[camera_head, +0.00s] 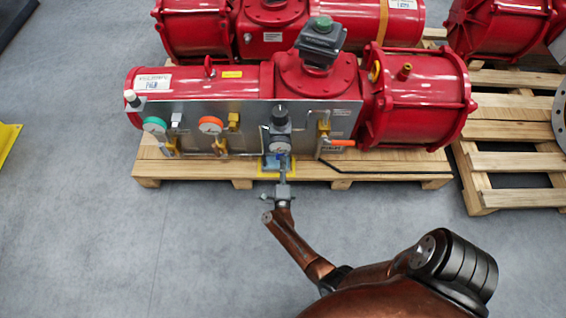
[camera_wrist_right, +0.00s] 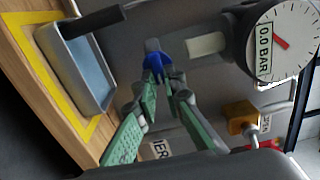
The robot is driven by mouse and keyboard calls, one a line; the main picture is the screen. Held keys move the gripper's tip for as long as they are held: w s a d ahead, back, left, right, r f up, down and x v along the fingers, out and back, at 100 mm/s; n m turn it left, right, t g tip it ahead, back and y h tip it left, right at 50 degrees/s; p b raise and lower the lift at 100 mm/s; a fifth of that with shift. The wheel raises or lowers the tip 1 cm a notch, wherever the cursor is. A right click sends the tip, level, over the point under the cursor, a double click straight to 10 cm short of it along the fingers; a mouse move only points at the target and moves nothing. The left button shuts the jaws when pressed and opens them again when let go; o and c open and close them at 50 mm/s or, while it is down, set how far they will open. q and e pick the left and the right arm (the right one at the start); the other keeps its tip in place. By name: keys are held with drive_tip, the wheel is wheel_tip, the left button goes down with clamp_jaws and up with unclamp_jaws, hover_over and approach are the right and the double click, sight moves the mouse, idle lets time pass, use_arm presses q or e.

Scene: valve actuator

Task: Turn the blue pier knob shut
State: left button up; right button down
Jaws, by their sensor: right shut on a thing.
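The blue knob (camera_wrist_right: 157,62) shows near the middle of the right wrist view, in front of the grey panel. My right gripper (camera_wrist_right: 163,78) has its green-padded fingers closed around the knob's sides at their tips. In the head view my right gripper (camera_head: 283,163) reaches the lower middle of the panel (camera_head: 350,115), below a pressure gauge (camera_head: 279,145). The knob is mostly hidden there by the gripper. My left gripper is not in either view.
A blue tray (camera_wrist_right: 88,75) with a yellow border sits beside the gripper on the wooden pallet (camera_head: 400,167). A gauge (camera_wrist_right: 284,42), a brass fitting (camera_wrist_right: 241,117) and an orange handle (camera_head: 342,142) are close by. Red actuator cylinders (camera_head: 415,105) stand behind. The grey floor in front is clear.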

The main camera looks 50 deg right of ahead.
drive_tip(key=shift+a, duration=0.1)
drive_tip(key=c, duration=2)
unclamp_jaws()
